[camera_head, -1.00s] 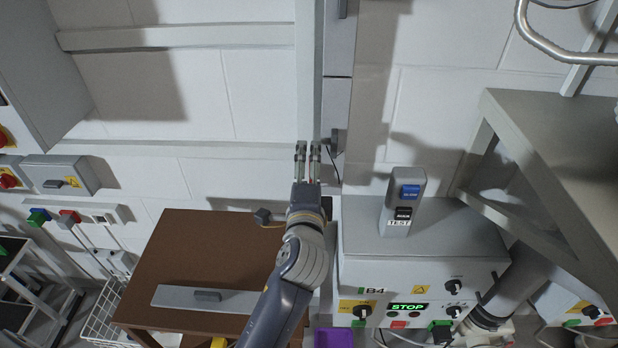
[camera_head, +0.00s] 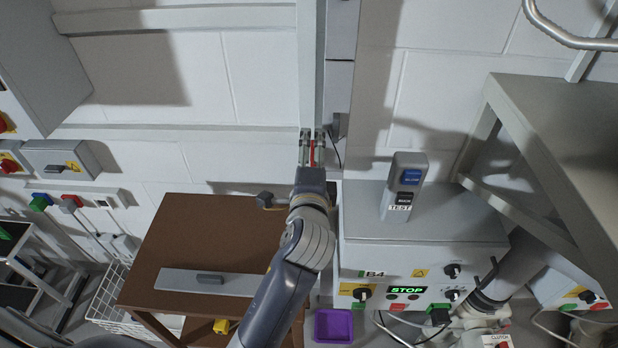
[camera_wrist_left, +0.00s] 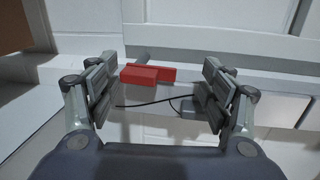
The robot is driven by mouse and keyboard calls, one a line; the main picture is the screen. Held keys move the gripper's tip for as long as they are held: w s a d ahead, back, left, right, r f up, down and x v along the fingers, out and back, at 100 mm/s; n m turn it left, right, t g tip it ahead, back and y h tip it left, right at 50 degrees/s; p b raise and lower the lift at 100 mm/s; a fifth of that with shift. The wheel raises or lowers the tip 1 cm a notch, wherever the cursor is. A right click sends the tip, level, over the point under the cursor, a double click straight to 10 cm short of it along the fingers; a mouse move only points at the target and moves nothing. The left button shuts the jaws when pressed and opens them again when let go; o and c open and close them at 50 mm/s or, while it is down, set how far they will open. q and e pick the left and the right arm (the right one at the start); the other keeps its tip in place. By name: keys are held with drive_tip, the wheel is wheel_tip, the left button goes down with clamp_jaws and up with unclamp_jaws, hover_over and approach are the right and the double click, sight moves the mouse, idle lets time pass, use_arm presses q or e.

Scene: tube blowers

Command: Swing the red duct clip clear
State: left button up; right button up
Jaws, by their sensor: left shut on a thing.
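The red duct clip (camera_head: 312,153) shows as a narrow red strip between the fingers of my left gripper (camera_head: 312,140), in front of the pale upright post. In the left wrist view the clip (camera_wrist_left: 148,75) is a red block against a grey rail, between the finger pads of the left gripper (camera_wrist_left: 160,78). My left gripper is shut on the clip, though its pads look well apart in that view and their contact with it is not clear. My right gripper is not in view.
A grey control box (camera_head: 424,210) with a STOP sign stands to the right of my arm, with a switch unit (camera_head: 404,187) on top. A brown table (camera_head: 210,235) is at left. A grey frame (camera_head: 560,150) juts in at right.

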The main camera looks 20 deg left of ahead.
use_arm(q)
drive_tip(key=shift+s+d+r+t, duration=0.15)
drive_tip(key=shift+s+r+t, duration=0.05)
drive_tip(key=shift+r, duration=0.45)
drive_tip(key=shift+s+d+r+t, duration=0.1)
drive_tip(key=shift+s+r+t, duration=0.1)
drive_tip(key=shift+r, duration=0.4)
approach(312, 158)
drive_tip(key=shift+s+r, duration=1.4)
drive_tip(key=shift+s, duration=0.15)
drive_tip(key=shift+d, duration=0.35)
drive_tip(key=shift+p, duration=0.35)
